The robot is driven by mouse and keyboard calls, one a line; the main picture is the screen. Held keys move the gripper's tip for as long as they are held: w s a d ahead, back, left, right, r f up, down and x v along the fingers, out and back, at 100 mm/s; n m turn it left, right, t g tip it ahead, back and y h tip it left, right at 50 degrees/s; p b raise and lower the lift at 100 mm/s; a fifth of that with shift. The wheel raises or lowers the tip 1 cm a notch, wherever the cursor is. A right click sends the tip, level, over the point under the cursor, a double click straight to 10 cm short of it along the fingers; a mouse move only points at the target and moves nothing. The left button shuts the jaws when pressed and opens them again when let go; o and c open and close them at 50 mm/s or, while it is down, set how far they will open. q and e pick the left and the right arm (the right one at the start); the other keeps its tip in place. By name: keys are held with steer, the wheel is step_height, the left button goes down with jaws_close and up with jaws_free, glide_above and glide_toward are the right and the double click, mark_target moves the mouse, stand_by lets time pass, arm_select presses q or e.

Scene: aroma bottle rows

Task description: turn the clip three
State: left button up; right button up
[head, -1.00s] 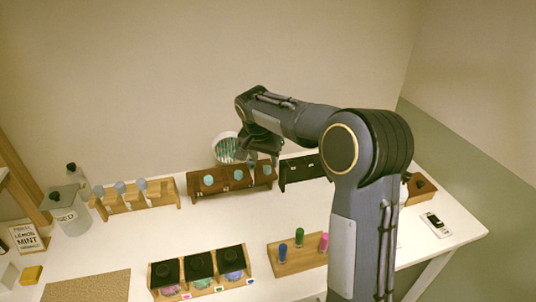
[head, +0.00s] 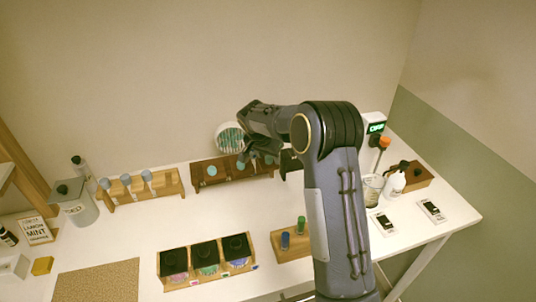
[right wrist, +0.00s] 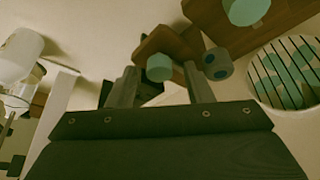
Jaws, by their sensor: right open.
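A dark brown wooden rack (head: 203,181) stands at the back middle of the table and carries a row of teal round pieces, one of them (head: 212,170) at its left. I cannot tell for sure which piece is the third clip. My right gripper (head: 262,157) is at the rack's right end and partly hides the pieces there. In the right wrist view the fingers (right wrist: 161,88) are open, with one teal piece (right wrist: 159,68) showing between them; contact cannot be told. Another teal piece (right wrist: 245,10) lies beyond. My left gripper is out of view.
A light wooden rack (head: 130,196) is to the left. A three-compartment box (head: 205,262) and a tube stand (head: 290,252) are in front. A white bottle (head: 395,184) is at the right. The table middle is clear.

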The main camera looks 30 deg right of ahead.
steer(key=c, duration=1)
